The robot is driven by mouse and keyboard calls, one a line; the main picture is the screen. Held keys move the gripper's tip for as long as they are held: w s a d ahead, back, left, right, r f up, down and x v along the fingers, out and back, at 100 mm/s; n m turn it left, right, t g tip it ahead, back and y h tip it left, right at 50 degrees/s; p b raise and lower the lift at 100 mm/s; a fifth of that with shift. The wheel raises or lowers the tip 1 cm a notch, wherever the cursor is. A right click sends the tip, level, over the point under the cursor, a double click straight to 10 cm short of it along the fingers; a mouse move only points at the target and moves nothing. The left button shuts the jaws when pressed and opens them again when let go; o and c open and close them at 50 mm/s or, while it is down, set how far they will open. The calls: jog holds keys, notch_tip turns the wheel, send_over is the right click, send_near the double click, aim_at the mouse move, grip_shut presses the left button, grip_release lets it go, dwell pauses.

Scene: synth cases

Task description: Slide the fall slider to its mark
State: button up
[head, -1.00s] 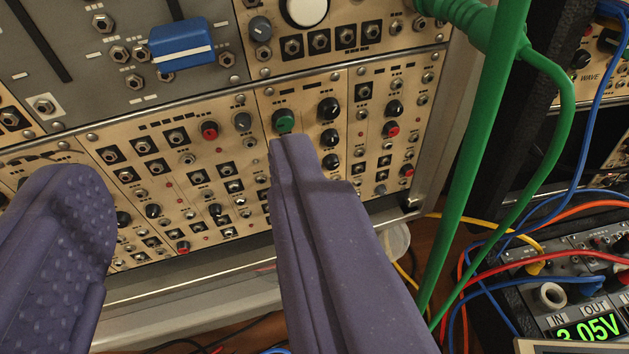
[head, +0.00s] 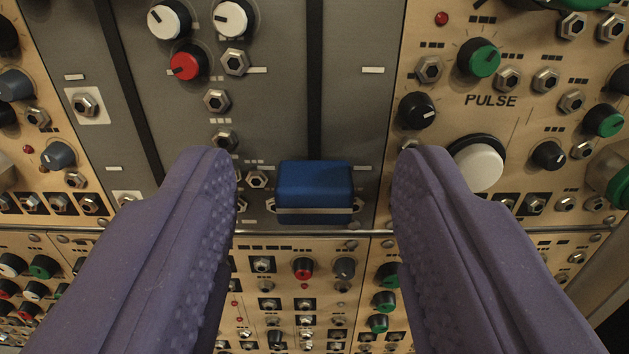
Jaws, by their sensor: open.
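A blue slider cap (head: 314,184) with a pale stripe sits at the bottom end of a dark vertical slot (head: 314,80) in a grey panel (head: 275,120). I take it for the fall slider; no label on it is readable. A white mark (head: 373,70) lies right of the slot, well above the cap. My gripper (head: 314,165) is open, with one purple finger on each side of the cap. Gaps show between the cap and both fingers, and nothing is held. The fingers hide parts of the panels at left and right.
A second dark slot (head: 130,90) runs left of the cap with no cap in view. White knobs (head: 235,18) and a red knob (head: 188,63) stand left of the cap's slot. A large white button (head: 478,165) stands close to the right finger. Lower panels carry several knobs and jacks.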

grip_shut()
notch_tip(320, 180, up, 7)
jog(key=p, duration=0.3)
grip_release()
jog(key=s+p, duration=0.1)
jog(key=s, duration=0.6)
jog(key=shift+s+a+p, duration=0.25)
jog(key=shift+s+p, duration=0.1)
jog(key=shift+s, duration=0.05)
jog(key=shift+f, duration=0.1)
